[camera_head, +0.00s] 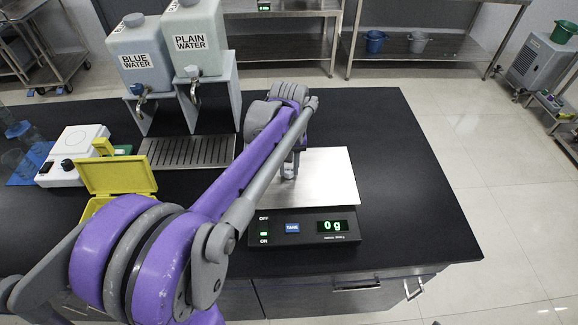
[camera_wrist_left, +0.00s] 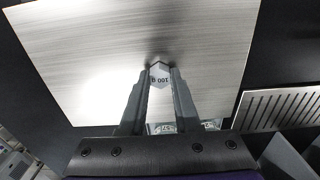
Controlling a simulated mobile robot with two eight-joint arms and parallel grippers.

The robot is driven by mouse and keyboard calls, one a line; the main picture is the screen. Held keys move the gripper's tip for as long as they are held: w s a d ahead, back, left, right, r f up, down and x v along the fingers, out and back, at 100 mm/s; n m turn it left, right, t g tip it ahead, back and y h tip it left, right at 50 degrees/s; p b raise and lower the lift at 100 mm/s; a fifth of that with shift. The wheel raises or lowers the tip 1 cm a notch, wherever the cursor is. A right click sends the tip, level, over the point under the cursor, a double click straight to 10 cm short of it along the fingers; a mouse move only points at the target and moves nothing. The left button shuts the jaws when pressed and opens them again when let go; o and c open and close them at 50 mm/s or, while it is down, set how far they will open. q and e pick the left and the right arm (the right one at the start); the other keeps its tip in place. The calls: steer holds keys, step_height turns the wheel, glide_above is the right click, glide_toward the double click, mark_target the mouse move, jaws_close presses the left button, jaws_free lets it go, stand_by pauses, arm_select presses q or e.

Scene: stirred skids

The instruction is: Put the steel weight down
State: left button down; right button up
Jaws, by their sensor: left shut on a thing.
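The steel weight (camera_wrist_left: 159,76), marked 100 g, is between the two fingertips of my left gripper (camera_wrist_left: 158,73) in the left wrist view. The gripper is shut on it. In the head view my left gripper (camera_head: 289,172) is over the bright metal pan (camera_head: 335,185) of the scale, and my arm hides part of the pan. The weight itself is hard to make out there. The scale display (camera_head: 334,225) reads 0 g. The pan also fills much of the left wrist view (camera_wrist_left: 90,50). My right gripper is not in view.
Behind the scale stand a blue water tank (camera_head: 138,50) and a plain water tank (camera_head: 192,42) on stands, with a drip grate (camera_head: 186,152) below. A yellow open box (camera_head: 115,175) and a white hotplate (camera_head: 75,150) are at left. The black table right of the scale (camera_head: 400,180) is clear.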

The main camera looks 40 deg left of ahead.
mark_target(289, 170)
arm_select(q)
steer(key=c, duration=1.1)
jaws_free()
steer(key=shift+f, duration=0.2)
steer(key=o, duration=0.5)
steer(key=shift+r, duration=0.25)
step_height(289, 170, up, 12)
steer(key=shift+p, duration=0.4)
